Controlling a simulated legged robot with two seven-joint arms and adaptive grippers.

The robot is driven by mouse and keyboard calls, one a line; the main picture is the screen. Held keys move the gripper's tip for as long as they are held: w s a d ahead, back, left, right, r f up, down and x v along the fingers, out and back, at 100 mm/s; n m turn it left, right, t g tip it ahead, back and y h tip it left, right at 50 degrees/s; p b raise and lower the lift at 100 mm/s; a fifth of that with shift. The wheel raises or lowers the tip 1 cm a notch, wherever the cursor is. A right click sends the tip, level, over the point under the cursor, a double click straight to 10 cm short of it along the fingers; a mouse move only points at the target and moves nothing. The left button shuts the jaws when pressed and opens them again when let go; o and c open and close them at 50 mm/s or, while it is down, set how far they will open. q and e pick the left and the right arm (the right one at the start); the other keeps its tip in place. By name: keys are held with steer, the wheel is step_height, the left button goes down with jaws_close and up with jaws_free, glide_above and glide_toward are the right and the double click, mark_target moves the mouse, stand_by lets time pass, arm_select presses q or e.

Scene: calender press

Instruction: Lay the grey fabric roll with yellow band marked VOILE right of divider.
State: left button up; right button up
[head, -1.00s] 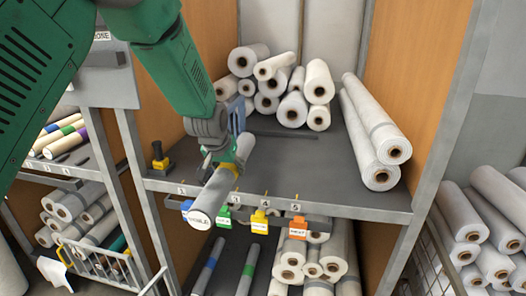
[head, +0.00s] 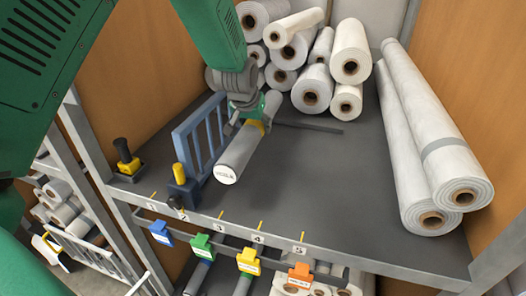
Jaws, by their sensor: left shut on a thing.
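The grey fabric roll (head: 240,150) with a yellow band has a white labelled end facing me; its lettering is too small to read surely. My left gripper (head: 249,108) is shut around it near the band and partly hides its far part. The blue slatted divider (head: 203,127) stands upright on the dark shelf (head: 310,190), with a yellow handle at its near end. The roll is just right of the divider, roughly parallel to it, over the shelf. I cannot tell whether its underside touches the shelf. My right gripper is not in view.
White rolls (head: 312,85) are stacked at the back. Two long pale rolls (head: 425,150) lie along the right side. A dark flat bar (head: 312,126) lies behind the free middle. Coloured tags (head: 248,262) hang along the numbered front rail. A black-and-yellow fixture (head: 126,158) stands at left.

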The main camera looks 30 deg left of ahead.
arm_select(q)
steer(key=f, duration=0.4)
steer(key=shift+s+d+f, duration=0.15)
steer(key=shift+s+f, duration=0.05)
steer(key=shift+w+a+f, duration=0.15)
steer(key=shift+a+f, duration=0.05)
steer(key=shift+f, duration=0.5)
steer(key=f, duration=0.3)
steer(key=shift+a+f, duration=0.1)
steer(key=shift+a, duration=0.15)
steer(key=shift+d, duration=0.1)
steer(key=shift+d, duration=0.1)
steer(key=o, duration=1.5)
steer(key=shift+d, duration=0.1)
steer(key=shift+o, duration=0.2)
